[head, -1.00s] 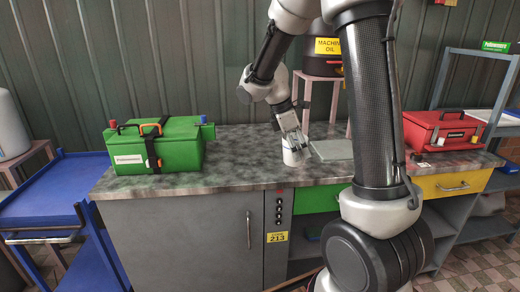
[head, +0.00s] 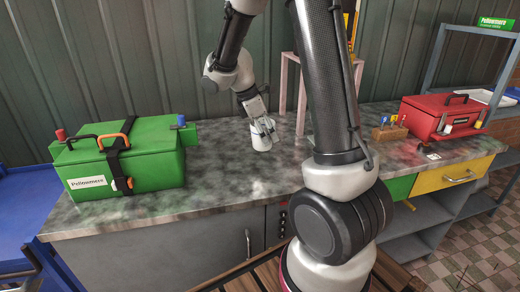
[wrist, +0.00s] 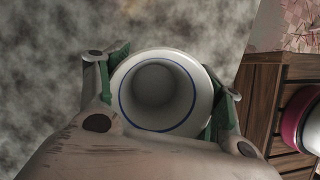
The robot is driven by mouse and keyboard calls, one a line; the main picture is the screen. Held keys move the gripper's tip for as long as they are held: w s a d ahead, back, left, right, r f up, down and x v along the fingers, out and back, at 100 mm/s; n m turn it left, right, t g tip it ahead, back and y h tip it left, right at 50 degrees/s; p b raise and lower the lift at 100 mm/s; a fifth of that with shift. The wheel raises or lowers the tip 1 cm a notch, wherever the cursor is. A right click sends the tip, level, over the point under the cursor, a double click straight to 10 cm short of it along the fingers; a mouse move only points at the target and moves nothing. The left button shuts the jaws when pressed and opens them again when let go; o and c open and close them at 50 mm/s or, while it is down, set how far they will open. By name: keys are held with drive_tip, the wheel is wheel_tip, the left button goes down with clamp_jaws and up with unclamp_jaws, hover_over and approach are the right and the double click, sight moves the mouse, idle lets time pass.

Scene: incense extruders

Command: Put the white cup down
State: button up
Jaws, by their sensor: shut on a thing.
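The white cup (head: 262,142) is upright at the worktop's middle, left of my upright arm link in the head view. In the wrist view I look down into the cup (wrist: 158,92); it is empty and has a thin blue ring inside its rim. My gripper (head: 262,127) is shut on the cup, with a finger on each side of it in the wrist view (wrist: 163,88). The cup's base is at or very near the grey mottled worktop (head: 220,165); I cannot tell whether it touches.
A green toolbox (head: 125,165) stands at the left end of the worktop. A red toolbox (head: 442,117) and a small wooden block with colored pieces (head: 389,132) are on the right. A pink stand (head: 283,85) is behind the cup. The worktop between the green toolbox and the cup is clear.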

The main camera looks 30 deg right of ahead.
sight(265, 149)
wheel_tip(265, 149, down, 6)
drive_tip(key=shift+f, duration=0.2)
drive_tip(key=o, duration=1.5)
drive_tip(key=shift+o, duration=0.2)
